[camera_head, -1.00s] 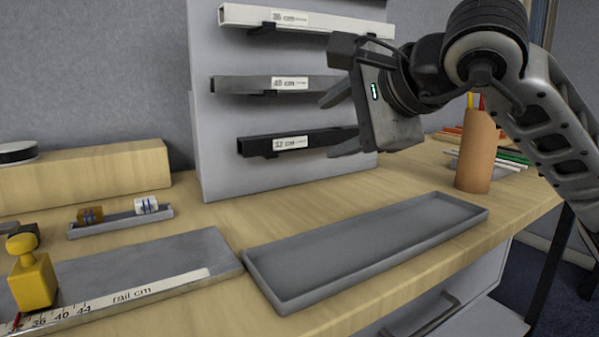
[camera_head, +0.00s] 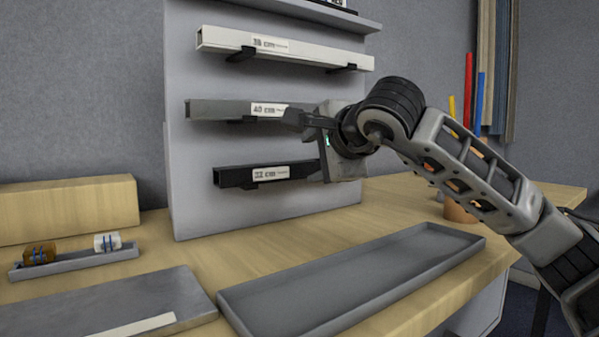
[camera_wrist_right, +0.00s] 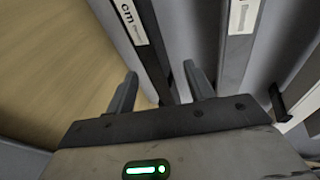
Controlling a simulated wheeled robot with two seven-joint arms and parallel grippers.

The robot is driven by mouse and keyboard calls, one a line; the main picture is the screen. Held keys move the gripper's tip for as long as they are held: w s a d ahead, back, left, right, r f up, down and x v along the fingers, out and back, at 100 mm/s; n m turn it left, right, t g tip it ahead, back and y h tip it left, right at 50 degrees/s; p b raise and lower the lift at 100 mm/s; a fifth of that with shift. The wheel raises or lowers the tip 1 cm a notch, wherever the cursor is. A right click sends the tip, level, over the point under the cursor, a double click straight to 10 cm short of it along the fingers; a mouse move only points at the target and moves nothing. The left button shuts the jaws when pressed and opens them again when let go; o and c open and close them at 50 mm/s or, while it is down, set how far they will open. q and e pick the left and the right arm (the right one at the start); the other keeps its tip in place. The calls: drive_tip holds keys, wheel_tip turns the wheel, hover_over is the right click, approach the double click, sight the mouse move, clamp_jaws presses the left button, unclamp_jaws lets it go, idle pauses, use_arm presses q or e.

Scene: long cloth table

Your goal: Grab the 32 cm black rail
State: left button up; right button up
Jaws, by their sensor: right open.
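The black rail (camera_head: 234,178) with a 32 cm label rests on the lowest holder of the grey upright rack in the head view. My right gripper (camera_head: 307,148) is at the rail's right end, with its fingers pointing left toward the rack. In the right wrist view the fingers (camera_wrist_right: 160,73) are open, and the black rail (camera_wrist_right: 149,55) runs between them in the picture. I cannot tell whether either finger touches it. The rail's right end is partly hidden by the gripper in the head view. My left gripper is not in view.
A grey 40 cm rail (camera_head: 215,110) sits just above, close to the upper finger. A white rail (camera_head: 220,39) is higher up. A long, empty grey tray (camera_head: 350,283) lies on the table in front. A cup (camera_head: 458,212) with coloured sticks stands behind my right arm.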

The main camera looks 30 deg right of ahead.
sight(304, 165)
drive_tip(key=x, duration=0.5)
drive_tip(key=shift+s+f+b, duration=0.1)
drive_tip(key=shift+f+b, duration=0.1)
drive_tip(key=shift+b, duration=0.15)
drive_tip(key=c, duration=1.1)
